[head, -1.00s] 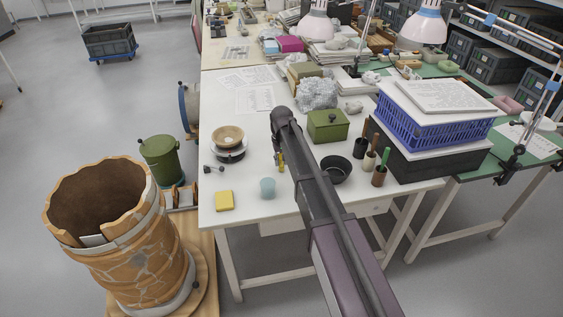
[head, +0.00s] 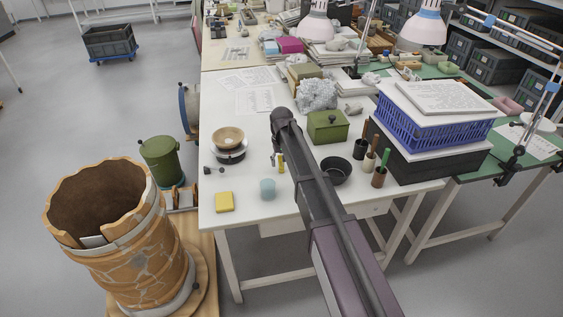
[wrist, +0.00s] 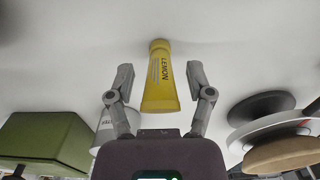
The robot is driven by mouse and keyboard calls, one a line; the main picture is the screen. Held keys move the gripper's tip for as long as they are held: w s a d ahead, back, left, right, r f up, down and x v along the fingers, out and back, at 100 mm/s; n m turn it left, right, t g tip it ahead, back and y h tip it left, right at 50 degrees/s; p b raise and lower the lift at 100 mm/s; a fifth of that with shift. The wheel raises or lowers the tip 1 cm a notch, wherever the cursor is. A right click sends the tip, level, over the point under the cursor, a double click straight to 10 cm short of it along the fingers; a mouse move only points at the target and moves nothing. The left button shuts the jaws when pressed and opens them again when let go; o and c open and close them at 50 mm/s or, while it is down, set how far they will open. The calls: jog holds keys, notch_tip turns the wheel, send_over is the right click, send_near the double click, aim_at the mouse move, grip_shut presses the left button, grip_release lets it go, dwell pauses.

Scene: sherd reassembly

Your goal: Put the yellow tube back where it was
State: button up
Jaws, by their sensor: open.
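The yellow tube (wrist: 160,85), lettered LEMON, stands upright on its narrow cap on the white table. The wrist picture is upside down, so the tabletop is at its top. My gripper (wrist: 159,76) is open, one finger on each side of the tube, with a visible gap on both sides. In the head view the tube (head: 280,163) shows as a small yellow strip beside my gripper (head: 276,160), near the middle of the table. My arm partly hides this area.
Left of the tube are the stacked bowls (head: 228,142); in front are a blue cup (head: 267,188) and yellow sponge (head: 224,201). A black bowl (head: 335,170) and green box (head: 328,127) stand right. A white tin (wrist: 108,127) is behind one finger in the wrist view.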

jog(key=shift+r+p, duration=5.75)
jog(key=shift+r, duration=0.2)
jog(key=s+d+m, duration=0.3)
jog(key=s+d, duration=1.9)
jog(key=s, duration=0.3)
jog(key=shift+s+d, duration=0.25)
jog(key=shift+s, duration=0.1)
jog(key=shift+r, duration=0.15)
notch_tip(320, 180, up, 17)
jog(key=p, duration=1.7)
